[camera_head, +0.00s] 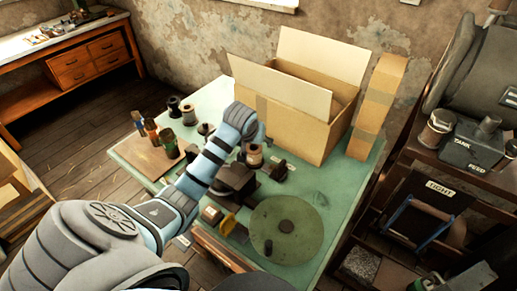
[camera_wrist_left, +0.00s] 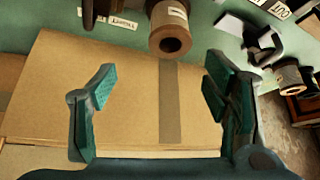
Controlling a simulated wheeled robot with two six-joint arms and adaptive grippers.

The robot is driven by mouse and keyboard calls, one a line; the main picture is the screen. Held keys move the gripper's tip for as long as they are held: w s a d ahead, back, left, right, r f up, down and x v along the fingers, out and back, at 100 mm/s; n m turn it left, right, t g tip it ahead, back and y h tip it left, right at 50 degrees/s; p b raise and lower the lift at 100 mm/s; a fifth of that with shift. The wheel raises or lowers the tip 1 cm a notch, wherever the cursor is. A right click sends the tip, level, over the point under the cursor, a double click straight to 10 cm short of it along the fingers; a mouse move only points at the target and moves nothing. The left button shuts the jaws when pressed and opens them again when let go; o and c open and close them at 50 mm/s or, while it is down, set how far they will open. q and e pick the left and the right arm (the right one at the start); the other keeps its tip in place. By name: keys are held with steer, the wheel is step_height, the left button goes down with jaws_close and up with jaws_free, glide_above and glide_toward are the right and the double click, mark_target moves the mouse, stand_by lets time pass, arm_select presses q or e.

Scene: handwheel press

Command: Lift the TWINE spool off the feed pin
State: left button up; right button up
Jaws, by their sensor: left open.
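A tan spool (camera_head: 254,155) stands on the green table in the head view, close to the cardboard box. A tan spool with a pale label (camera_wrist_left: 171,28) shows at the top of the left wrist view, its hollow end toward the camera. I cannot read the label, so I cannot tell for sure that it is the TWINE one. Any pin under it is hidden. My left gripper (camera_wrist_left: 160,78) is open and empty, its fingers apart in front of the box, with the spool beyond the fingertips and not touched. In the head view my left wrist partly hides the gripper. My right gripper is not in view.
The open cardboard box (camera_head: 300,135) stands behind the spool, with a tall carton (camera_head: 378,105) to its right. Dark press parts (camera_head: 236,180) and a round green disc (camera_head: 286,228) lie nearer. Dark spools (camera_head: 188,114) and small bottles (camera_head: 150,130) stand at left.

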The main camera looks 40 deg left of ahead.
mark_target(255, 150)
arm_select(q)
steer(key=x, duration=0.3)
steer(key=b+x, duration=0.1)
steer(key=x, duration=0.2)
steer(key=a+x, duration=0.1)
steer(key=x, duration=0.3)
steer(key=shift+s+f+b, duration=0.15)
steer(key=shift+s+b, duration=0.2)
steer(key=shift+s+r, duration=0.15)
steer(key=shift+r, duration=0.05)
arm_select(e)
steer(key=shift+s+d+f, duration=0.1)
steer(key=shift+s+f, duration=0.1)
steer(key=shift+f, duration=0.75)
arm_select(q)
steer(key=c, duration=1.3)
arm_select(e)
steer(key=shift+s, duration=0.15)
